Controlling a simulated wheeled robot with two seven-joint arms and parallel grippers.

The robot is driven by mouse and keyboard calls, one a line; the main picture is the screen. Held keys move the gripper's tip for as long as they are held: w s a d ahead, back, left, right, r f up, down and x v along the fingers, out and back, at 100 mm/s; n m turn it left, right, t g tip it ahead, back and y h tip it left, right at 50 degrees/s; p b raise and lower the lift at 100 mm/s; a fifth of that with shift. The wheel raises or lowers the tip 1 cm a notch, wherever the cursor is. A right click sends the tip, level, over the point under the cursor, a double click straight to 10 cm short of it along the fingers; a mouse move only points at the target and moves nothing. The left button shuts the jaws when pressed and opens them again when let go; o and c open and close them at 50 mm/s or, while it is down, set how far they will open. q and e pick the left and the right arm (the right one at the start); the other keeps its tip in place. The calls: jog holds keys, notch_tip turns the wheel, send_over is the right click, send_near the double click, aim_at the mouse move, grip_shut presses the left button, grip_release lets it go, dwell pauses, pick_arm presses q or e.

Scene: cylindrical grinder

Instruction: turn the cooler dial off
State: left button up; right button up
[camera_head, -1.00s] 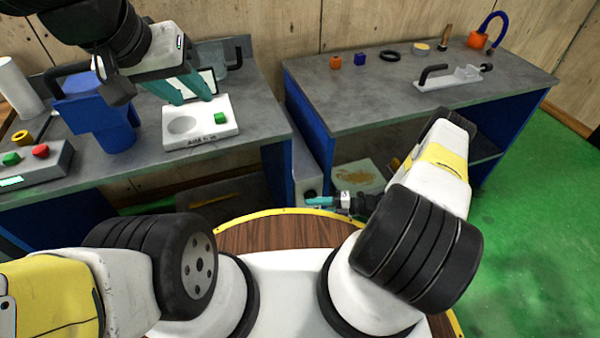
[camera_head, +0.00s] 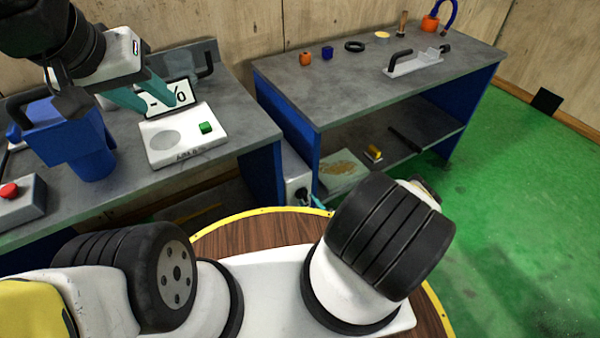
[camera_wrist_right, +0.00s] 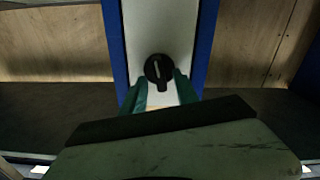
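The cooler is a white box (camera_head: 295,172) standing between the two benches. Its black round dial (camera_wrist_right: 158,70) has a pale pointer line that stands close to upright, leaning slightly, in the right wrist view. In the head view the dial (camera_head: 301,195) is small and dark on the cooler's front. My right gripper (camera_wrist_right: 161,85) points at the dial, its teal fingers apart, one tip at each lower side of it; contact is unclear. In the head view only a bit of this gripper (camera_head: 319,203) shows. My left gripper (camera_head: 161,108) is open and empty above the left bench.
The left bench holds a white scale (camera_head: 185,138) with a green button, a blue container (camera_head: 80,145) and a grey box with a red button (camera_head: 22,205). The right bench (camera_head: 350,85) stands close beside the cooler, and a tray (camera_head: 343,170) lies on its lower shelf.

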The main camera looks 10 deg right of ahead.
jog(key=shift+w+a, duration=0.15)
jog(key=shift+w, duration=0.3)
grip_shut()
